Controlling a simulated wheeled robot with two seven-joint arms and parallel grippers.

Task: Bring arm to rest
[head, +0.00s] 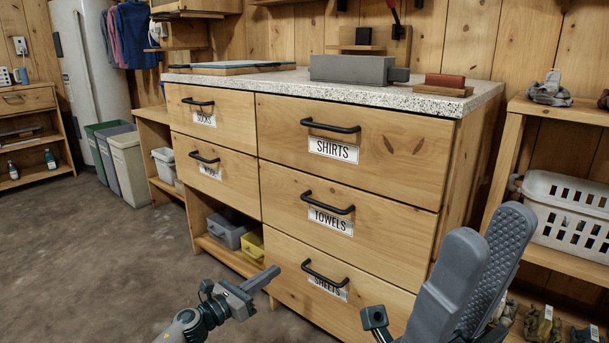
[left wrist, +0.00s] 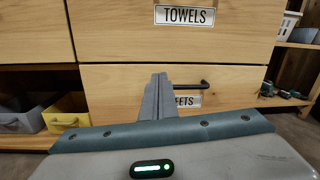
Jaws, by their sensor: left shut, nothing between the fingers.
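My left gripper (head: 265,279) reaches in from the bottom of the head view, its thin grey fingers together and empty. It is in front of the lower part of the wooden dresser, left of the SHEETS drawer handle (head: 324,274). In the left wrist view the shut fingers (left wrist: 159,80) point at the SHEETS drawer front and partly cover its label. I cannot tell any contact with the drawer. My right gripper (head: 487,230) is close to the camera at the lower right, pointing up. Its two broad grey fingers stand apart, and I see nothing between them.
The dresser's drawers, including SHIRTS (head: 347,140) and TOWELS (head: 355,188), are shut. A grey bin (head: 230,232) and a yellow bin (head: 252,245) sit in its open lower bay. A shelf with a white basket (head: 567,212) stands at right. Floor (head: 80,270) at left is clear.

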